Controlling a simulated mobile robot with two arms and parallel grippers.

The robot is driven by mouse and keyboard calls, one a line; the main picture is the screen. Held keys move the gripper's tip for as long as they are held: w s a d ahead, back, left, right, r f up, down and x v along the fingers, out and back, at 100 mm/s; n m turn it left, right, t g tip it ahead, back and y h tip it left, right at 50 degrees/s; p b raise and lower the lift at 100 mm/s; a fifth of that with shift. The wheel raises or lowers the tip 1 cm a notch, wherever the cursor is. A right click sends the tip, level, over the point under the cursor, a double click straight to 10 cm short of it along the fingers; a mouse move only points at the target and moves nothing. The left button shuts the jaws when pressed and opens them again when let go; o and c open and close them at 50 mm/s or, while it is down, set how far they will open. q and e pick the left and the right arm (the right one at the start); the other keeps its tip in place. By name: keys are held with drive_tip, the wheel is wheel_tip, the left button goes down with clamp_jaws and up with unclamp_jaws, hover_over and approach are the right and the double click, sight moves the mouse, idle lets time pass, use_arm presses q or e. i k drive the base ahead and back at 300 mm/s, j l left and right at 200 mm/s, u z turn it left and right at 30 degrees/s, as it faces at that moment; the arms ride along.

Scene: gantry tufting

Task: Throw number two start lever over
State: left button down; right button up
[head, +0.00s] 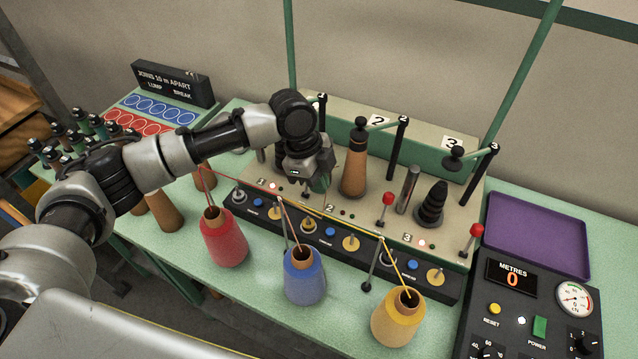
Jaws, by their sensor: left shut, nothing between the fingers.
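A red-knobbed lever (387,201) stands at the right end of the station marked 2 on the cream machine top, its short rod leaning slightly. A similar red-knobbed lever (476,232) stands at the right end of station 3. No station 1 lever shows; my gripper and arm cover part of that area. My left gripper (317,186) points down over the machine between stations 1 and 2, left of the number two lever and apart from it. Its fingers are shut and look empty, though the tips are small and dark. My right gripper is out of view.
A brown wound cone (355,167) stands between my gripper and the number two lever. A metal post (408,190) and a black spindle (431,205) stand right of that lever. Red (224,240), blue (304,278) and yellow (397,318) yarn cones stand in front, with threads running up.

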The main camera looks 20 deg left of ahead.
sight(388, 198)
drive_tip(key=k+j, duration=0.15)
drive_tip(key=k, duration=0.35)
drive_tip(key=k+j, duration=0.1)
drive_tip(key=k, duration=0.35)
